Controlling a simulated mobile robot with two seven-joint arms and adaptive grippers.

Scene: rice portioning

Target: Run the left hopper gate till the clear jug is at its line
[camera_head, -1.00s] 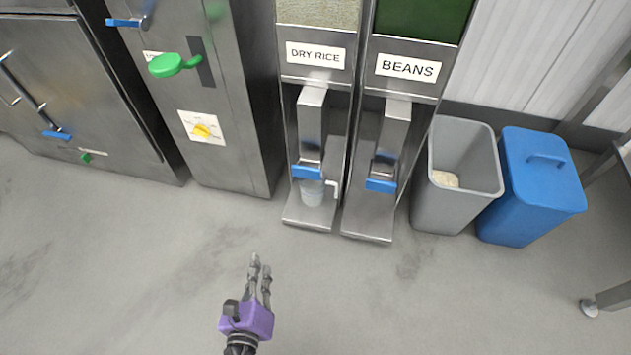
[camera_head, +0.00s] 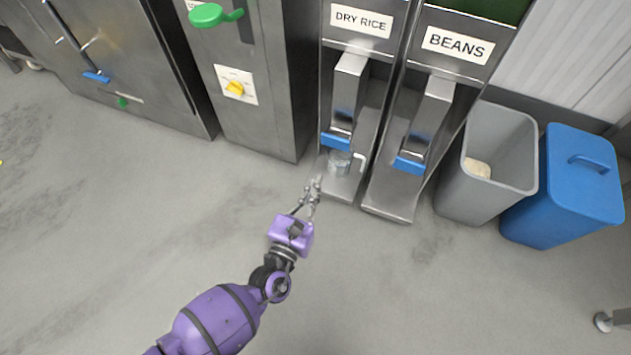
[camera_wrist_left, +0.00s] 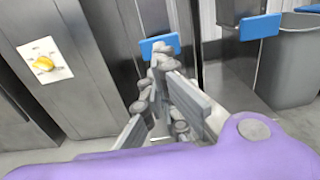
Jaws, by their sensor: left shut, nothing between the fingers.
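The left hopper (camera_head: 352,75), labelled DRY RICE, has a blue gate handle (camera_head: 336,142) at the bottom of its metal chute. The clear jug (camera_head: 339,162) stands on the hopper's base under the chute; its fill level is too small to tell. My left gripper (camera_head: 313,185) is shut and empty, in front of and a little below the jug in the head view. In the left wrist view its fingers (camera_wrist_left: 158,85) point toward the blue gate handle (camera_wrist_left: 159,45) and overlap its lower edge; the jug is mostly hidden behind them. My right gripper is not in view.
The BEANS hopper (camera_head: 437,85) with its own blue handle (camera_head: 409,166) stands to the right. A grey bin (camera_head: 455,185) and a blue lidded bin (camera_head: 565,190) stand further right. A metal cabinet (camera_head: 277,90) stands left. The floor in front is clear.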

